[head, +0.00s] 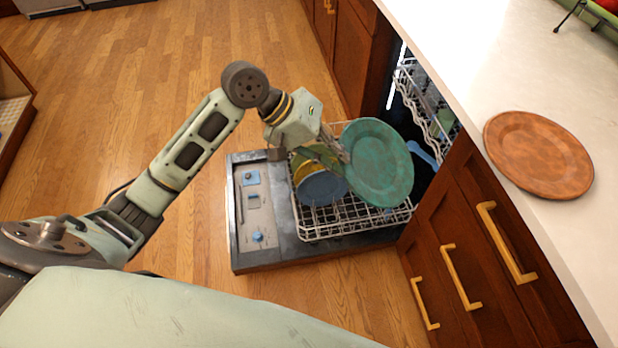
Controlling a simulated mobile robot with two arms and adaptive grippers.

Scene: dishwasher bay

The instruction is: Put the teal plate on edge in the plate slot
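The teal plate (378,163) is above the lower dishwasher rack (350,222), its broad face turned toward the camera. My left gripper (340,153) is at the plate's left edge and appears shut on its rim. The plate hides part of the rack behind it, so I cannot tell whether it touches the rack or which slot is below it. A blue plate (322,188) and a yellow plate (303,172) stand in the rack just left of the teal plate. My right gripper is not in view.
The open dishwasher door (258,205) lies low over the wooden floor. The upper rack (425,100) is inside the machine. An orange-brown plate (538,155) lies on the white counter (460,50) at right. Drawers with gold handles (460,277) border the rack's right side.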

